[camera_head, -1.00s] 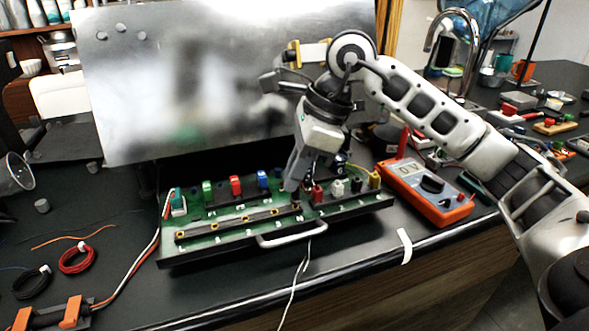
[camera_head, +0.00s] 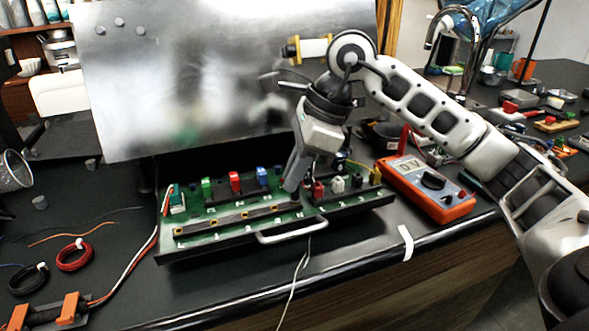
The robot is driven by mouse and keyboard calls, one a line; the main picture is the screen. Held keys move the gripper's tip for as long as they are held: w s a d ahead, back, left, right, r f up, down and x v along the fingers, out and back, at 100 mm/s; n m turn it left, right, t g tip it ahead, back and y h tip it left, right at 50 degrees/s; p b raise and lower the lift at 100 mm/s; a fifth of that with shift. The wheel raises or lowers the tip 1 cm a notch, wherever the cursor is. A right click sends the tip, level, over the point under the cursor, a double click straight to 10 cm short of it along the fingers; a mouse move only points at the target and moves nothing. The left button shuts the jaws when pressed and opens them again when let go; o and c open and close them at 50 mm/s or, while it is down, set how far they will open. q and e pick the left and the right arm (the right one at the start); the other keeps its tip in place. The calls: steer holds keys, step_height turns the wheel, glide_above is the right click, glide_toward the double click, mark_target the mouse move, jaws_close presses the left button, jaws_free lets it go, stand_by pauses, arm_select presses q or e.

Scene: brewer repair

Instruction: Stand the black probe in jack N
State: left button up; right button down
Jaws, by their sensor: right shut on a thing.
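My right gripper (camera_head: 293,188) points down over the green circuit board (camera_head: 191,212) of the tray, near the middle of its jacks. It is shut on the black probe, which is mostly hidden by the fingers; only a dark bit shows at the fingertips. I cannot tell whether the probe's tip is in a jack. My left gripper is not in view.
The orange multimeter (camera_head: 432,190) lies right of the board, with a red probe (camera_head: 404,140) upright at its back corner. Coloured blocks, such as a red one (camera_head: 235,182), stand on the board. A metal sheet (camera_head: 220,80) rises behind. Cable coils (camera_head: 74,256) lie left.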

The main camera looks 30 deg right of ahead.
steer(key=shift+f, duration=0.2)
stand_by(0.6)
steer(key=c, duration=1.3)
jaws_free()
steer(key=shift+c, duration=0.2)
steer(key=p+v, duration=0.1)
steer(key=v, duration=1.5)
